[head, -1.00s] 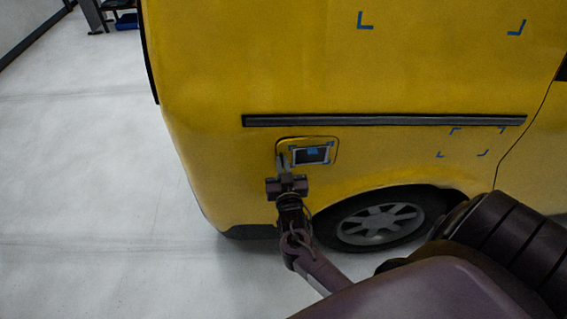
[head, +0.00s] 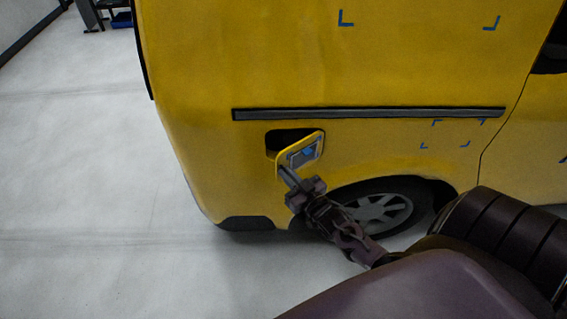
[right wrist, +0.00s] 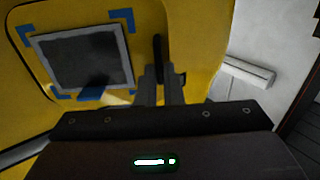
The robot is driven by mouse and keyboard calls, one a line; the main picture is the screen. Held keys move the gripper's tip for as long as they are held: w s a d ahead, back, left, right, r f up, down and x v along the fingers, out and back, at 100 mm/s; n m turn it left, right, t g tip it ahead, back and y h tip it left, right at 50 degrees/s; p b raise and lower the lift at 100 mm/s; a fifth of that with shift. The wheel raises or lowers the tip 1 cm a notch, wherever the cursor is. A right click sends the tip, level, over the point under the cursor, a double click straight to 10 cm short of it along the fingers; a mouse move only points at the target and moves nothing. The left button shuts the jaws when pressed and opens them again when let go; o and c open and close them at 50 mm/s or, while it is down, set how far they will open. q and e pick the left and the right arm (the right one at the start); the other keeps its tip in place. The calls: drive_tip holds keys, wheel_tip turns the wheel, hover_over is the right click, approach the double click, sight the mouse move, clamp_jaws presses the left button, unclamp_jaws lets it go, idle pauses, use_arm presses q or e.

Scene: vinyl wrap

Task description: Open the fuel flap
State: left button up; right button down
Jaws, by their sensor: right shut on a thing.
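The fuel flap (head: 307,151) on the yellow van stands swung partly open, hinged on its right side, with a dark recess (head: 285,138) showing behind it. The flap carries a grey-framed dark panel with blue tape marks. In the right wrist view the flap (right wrist: 145,20) fills the upper left, with its dark panel (right wrist: 80,58) facing the camera. My right gripper (head: 284,170) is at the flap's lower left free edge and shut on it. Its fingers (right wrist: 162,78) also show in the right wrist view. My left gripper is not in view.
The yellow van (head: 220,60) fills the middle and right, with a dark trim strip (head: 370,113) above the flap. A rear wheel (head: 378,210) lies right of my right gripper. The pale floor (head: 80,190) at left is clear. Blue tape corners (head: 347,19) mark the van's side.

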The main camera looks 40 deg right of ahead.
drive_tip(key=s+d+n+g+y+b, duration=0.2)
drive_tip(key=s+d+n+g+y, duration=0.2)
drive_tip(key=s+d+n+y, duration=0.4)
drive_tip(key=s+y, duration=0.3)
drive_tip(key=shift+d+g, duration=0.3)
drive_tip(key=shift+d, duration=0.05)
idle(0.5)
drive_tip(key=shift+d+r, duration=0.1)
drive_tip(key=shift+r, duration=0.05)
idle(0.3)
drive_tip(key=c, duration=1.6)
unclamp_jaws()
drive_tip(key=shift+o, duration=0.2)
drive_tip(key=shift+s, duration=0.1)
drive_tip(key=b+v, duration=0.1)
drive_tip(key=v, duration=0.6)
drive_tip(key=shift+d+b, duration=0.35)
drive_tip(key=shift+b, duration=0.05)
